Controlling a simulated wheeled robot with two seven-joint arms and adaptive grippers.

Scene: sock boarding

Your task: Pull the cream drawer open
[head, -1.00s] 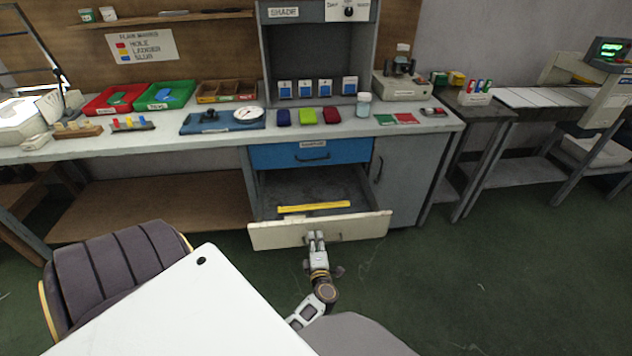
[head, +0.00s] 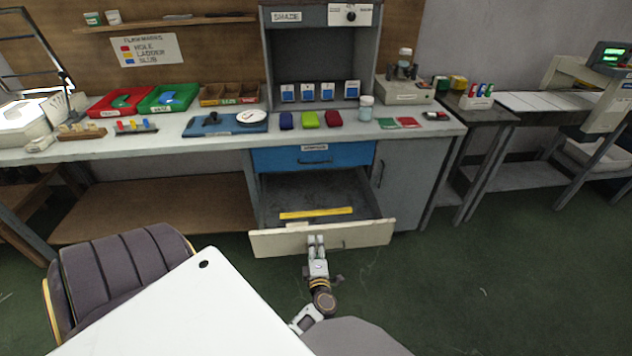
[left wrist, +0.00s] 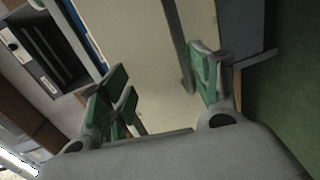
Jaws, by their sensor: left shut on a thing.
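The cream drawer (head: 362,233) stands well out from the bench below the blue drawer (head: 345,156). A yellow strip (head: 315,213) lies inside it. My left gripper (head: 316,243) is at the middle of the cream front, shut on its handle. The gripper covers most of the handle in the head view. In the left wrist view, the cream front (left wrist: 140,30) fills the middle, with the green-padded fingers (left wrist: 160,88) close before it. The exact contact on the handle is hard to make out there. My right gripper is not in view.
The grey bench (head: 215,138) carries trays, coloured blocks and a dial gauge. A grey cupboard door (head: 400,185) is right of the drawers. A dark padded chair (head: 125,270) stands at the lower left. The green floor (head: 470,280) is clear to the right of the drawer.

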